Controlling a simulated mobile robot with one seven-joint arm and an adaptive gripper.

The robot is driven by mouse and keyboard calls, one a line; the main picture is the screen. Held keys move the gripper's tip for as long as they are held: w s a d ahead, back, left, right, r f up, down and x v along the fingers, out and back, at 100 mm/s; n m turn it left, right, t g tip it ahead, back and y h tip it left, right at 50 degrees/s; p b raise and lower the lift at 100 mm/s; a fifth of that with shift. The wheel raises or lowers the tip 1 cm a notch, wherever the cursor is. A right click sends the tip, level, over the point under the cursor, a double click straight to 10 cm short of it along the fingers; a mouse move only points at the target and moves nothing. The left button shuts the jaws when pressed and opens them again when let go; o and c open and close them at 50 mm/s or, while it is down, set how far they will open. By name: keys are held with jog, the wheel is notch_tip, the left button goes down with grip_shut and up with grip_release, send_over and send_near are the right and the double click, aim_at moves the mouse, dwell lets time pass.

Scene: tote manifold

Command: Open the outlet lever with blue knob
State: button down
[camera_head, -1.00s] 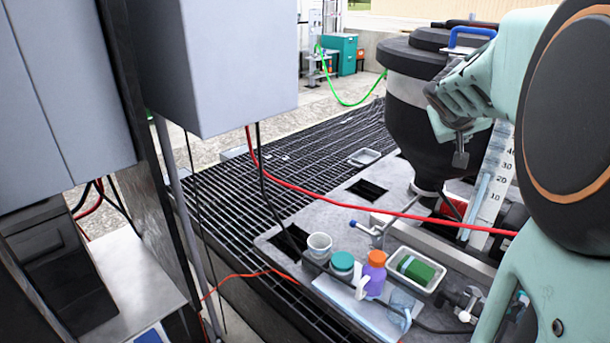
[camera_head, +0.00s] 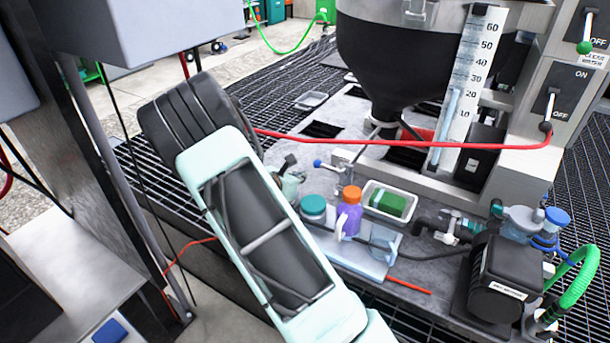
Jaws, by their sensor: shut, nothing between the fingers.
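The blue knob (camera_head: 317,163) sits at the left end of a thin metal outlet lever (camera_head: 335,168). The lever is beneath the black hopper (camera_head: 400,60), just left of its narrow bottom outlet. My gripper (camera_head: 288,164) is mostly hidden behind my pale green arm; a small dark part shows just left of the blue knob. It looks shut and empty. A small gap shows between it and the knob in the picture; I cannot tell the gap in depth.
A teal-lidded jar (camera_head: 313,206), a purple bottle with orange cap (camera_head: 350,210) and a white tray with a green item (camera_head: 364,201) stand in front of the lever. A red cable (camera_head: 400,142) crosses just behind it. A black motor box (camera_head: 500,277) stands at right.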

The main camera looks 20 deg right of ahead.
aim_at(330, 169)
jog(key=x, duration=1)
jog(key=shift+w+r+b, duration=0.1)
jog(key=shift+r+b, duration=0.05)
jog(key=shift+b, duration=0.6)
